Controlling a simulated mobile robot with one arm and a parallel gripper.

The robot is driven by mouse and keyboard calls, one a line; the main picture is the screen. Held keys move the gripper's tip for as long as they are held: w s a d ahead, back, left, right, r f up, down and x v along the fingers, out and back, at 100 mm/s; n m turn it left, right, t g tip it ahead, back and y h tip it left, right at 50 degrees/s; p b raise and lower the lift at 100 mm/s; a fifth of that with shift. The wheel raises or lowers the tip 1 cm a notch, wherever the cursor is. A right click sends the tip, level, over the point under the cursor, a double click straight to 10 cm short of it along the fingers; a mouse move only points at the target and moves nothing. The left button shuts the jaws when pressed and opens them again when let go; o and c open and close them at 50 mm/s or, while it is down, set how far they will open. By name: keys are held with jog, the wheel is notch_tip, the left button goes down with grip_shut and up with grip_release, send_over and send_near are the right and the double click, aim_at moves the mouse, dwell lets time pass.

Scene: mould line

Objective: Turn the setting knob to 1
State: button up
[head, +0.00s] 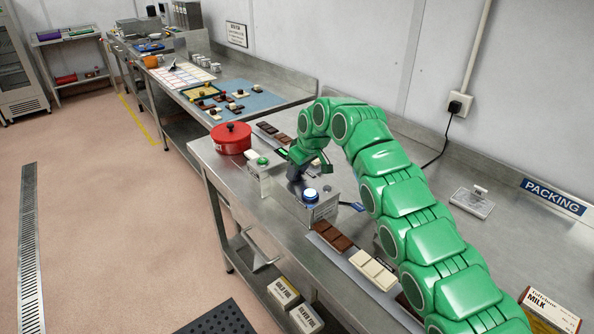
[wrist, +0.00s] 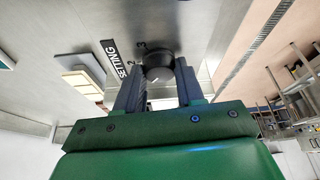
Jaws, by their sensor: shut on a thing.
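The setting knob (wrist: 158,63) is a dark round knob in the wrist view, beside a black SETTING label (wrist: 115,57). The digits 2 and 3 show at its upper left; the digit 1 cannot be made out. A small light mark shows low on the knob, but I cannot tell which setting it points to. My gripper (wrist: 159,76) is shut on the knob, one finger on each side. In the head view my gripper (head: 297,178) reaches down behind the grey machine box (head: 322,212) with a blue button (head: 311,194), hiding the knob.
A green-button box (head: 264,178) and a red lidded pot (head: 232,138) stand left of my gripper. Chocolate bars (head: 372,270) lie along the line in front, near my arm. A PACKING sign (head: 553,197) is on the back wall at right.

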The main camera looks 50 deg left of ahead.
dwell(0.6)
jog(key=o, duration=1)
jog(key=shift+r, duration=0.15)
jog(key=shift+v, duration=3.75)
